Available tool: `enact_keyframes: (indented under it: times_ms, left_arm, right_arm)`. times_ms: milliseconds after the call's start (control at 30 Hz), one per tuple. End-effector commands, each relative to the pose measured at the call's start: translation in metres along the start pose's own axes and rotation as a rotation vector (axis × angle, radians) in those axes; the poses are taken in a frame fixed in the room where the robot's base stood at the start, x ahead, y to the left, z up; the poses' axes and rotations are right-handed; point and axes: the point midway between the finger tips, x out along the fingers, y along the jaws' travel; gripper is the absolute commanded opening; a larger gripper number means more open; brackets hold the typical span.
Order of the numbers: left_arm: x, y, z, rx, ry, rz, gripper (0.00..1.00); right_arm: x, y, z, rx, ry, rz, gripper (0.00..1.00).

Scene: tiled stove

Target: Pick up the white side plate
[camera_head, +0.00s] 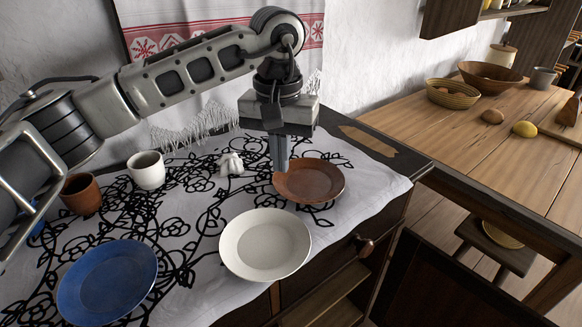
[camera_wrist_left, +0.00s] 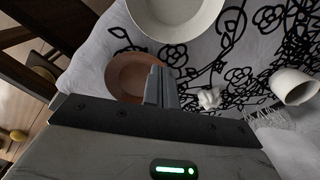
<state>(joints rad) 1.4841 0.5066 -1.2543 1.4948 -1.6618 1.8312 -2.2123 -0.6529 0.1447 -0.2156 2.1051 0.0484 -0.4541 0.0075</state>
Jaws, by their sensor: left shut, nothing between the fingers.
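The white side plate (camera_head: 265,246) lies flat on the patterned cloth near the front edge of the cabinet top. It also shows at the top of the left wrist view (camera_wrist_left: 176,20), partly cut off by the frame. My left gripper (camera_head: 279,166) points down beside the brown plate (camera_head: 310,181), behind the white plate and apart from it. Its fingers are shut and empty, and in the left wrist view they overlap the brown plate (camera_wrist_left: 122,76). My right gripper is not in view.
A blue plate (camera_head: 107,283) lies at the front left. A white cup (camera_head: 147,170), a brown cup (camera_head: 81,194) and a small white object (camera_head: 231,163) stand on the cloth (camera_head: 200,240). A wooden table (camera_head: 480,130) with bowls stands at the right.

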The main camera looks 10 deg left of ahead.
Motion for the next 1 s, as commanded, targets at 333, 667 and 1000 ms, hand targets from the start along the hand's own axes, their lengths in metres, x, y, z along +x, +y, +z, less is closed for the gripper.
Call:
enact_keyframes:
  times_ms: [333, 667, 1000]
  left_arm:
    - [0.049, -0.004, 0.000, 0.004, -0.002, -0.013, 0.00]
    - [0.092, -0.003, -0.001, 0.004, 0.002, -0.011, 0.00]
    - [0.097, -0.003, -0.001, 0.004, 0.003, -0.011, 0.00]
  right_arm:
    - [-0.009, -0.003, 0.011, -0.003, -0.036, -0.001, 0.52]
    - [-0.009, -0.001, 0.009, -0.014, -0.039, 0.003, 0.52]
    - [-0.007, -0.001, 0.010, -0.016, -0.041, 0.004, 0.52]
